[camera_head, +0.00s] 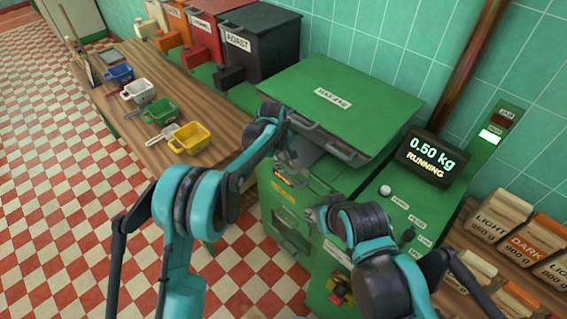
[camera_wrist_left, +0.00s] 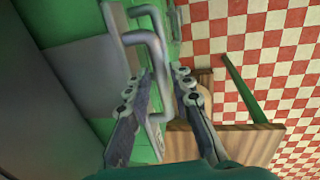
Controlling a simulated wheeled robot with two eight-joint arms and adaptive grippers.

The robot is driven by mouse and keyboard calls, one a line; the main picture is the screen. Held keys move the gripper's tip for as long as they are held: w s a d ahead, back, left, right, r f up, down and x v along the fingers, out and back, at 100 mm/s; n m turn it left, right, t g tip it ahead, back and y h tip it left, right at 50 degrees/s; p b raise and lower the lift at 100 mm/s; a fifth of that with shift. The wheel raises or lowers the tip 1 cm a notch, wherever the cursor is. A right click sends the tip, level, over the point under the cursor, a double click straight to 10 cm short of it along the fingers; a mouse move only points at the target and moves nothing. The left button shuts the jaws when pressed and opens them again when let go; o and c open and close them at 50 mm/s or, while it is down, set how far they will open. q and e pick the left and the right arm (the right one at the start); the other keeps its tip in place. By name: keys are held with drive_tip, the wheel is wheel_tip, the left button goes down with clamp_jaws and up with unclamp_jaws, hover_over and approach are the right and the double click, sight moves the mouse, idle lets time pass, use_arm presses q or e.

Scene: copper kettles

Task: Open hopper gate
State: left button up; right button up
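The green machine carries a broad green lid (camera_head: 345,88) with a white label and a grey bar handle (camera_head: 322,143) along its front edge. I cannot tell which part is the hopper gate. My left gripper (camera_head: 287,157) is at the machine's front, just below the handle's left end, partly hidden by my arm. In the left wrist view its fingers (camera_wrist_left: 161,78) are apart. A bent grey bar (camera_wrist_left: 150,40) runs down to and between them; contact is not clear. My right arm reaches over the machine's lower front; its gripper is not clearly visible.
A display (camera_head: 426,160) reads 0.50 kg, RUNNING. A wooden bench (camera_head: 150,82) at left holds yellow, green, white and blue scoops. Dark, red and orange bins stand behind. Labelled bags (camera_head: 500,217) sit at right. Checkered floor is open at left.

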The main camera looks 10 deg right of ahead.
use_arm(q)
clamp_jaws()
drive_tip(key=s+a+b, duration=0.1)
drive_tip(key=s+a, duration=0.2)
drive_tip(key=a, duration=0.2)
drive_tip(key=shift+s+a, duration=0.35)
unclamp_jaws()
wheel_tip(320, 180, up, 12)
drive_tip(key=s+a, duration=0.1)
drive_tip(key=shift+a, duration=0.35)
drive_tip(key=shift+s+a, duration=0.1)
drive_tip(key=shift+s, duration=0.05)
